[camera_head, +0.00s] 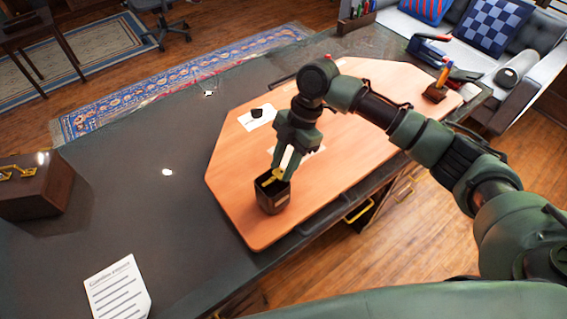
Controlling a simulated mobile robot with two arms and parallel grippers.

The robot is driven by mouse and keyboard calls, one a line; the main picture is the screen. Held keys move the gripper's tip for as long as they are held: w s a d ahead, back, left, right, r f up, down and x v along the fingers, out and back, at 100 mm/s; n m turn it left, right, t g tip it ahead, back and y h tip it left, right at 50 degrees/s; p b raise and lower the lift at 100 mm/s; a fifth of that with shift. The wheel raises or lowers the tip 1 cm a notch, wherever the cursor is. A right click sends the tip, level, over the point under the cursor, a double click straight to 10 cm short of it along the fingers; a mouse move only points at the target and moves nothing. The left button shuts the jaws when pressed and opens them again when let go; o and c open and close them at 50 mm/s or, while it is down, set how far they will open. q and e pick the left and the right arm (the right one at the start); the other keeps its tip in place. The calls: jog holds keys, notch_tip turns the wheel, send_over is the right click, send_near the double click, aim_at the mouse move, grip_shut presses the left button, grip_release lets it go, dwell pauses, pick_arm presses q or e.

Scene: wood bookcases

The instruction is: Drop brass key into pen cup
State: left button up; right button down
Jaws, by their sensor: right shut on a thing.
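The brass key (268,179) is a small yellow piece between the fingertips of my right gripper (281,168). The gripper points down over the mouth of the dark pen cup (273,200) and is shut on the key. The key is at the cup's rim, and its lower end seems to be within the opening; I cannot tell how deep. The pen cup stands upright near the front left edge of the orange wooden board. My left gripper is not in view.
The wooden board (235,200) lies on a dark desk (130,175). A white card with a black item (257,113) lies behind the gripper. A wooden box (35,190) stands at left, a printed sheet (118,292) lies at front left. A small brown holder (435,94) stands at right.

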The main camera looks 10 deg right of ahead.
jog(key=shift+s, duration=0.2)
jog(key=c, duration=0.9)
grip_release()
jog(key=shift+w+f, duration=0.1)
jog(key=shift+c, duration=0.2)
jog(key=shift+w+d+r, duration=0.1)
jog(key=shift+d+r, duration=0.05)
jog(key=shift+r, duration=0.35)
jog(key=b+v, duration=0.2)
jog(key=v, duration=0.4)
jog(key=shift+r, duration=0.4)
jog(key=shift+d, duration=0.15)
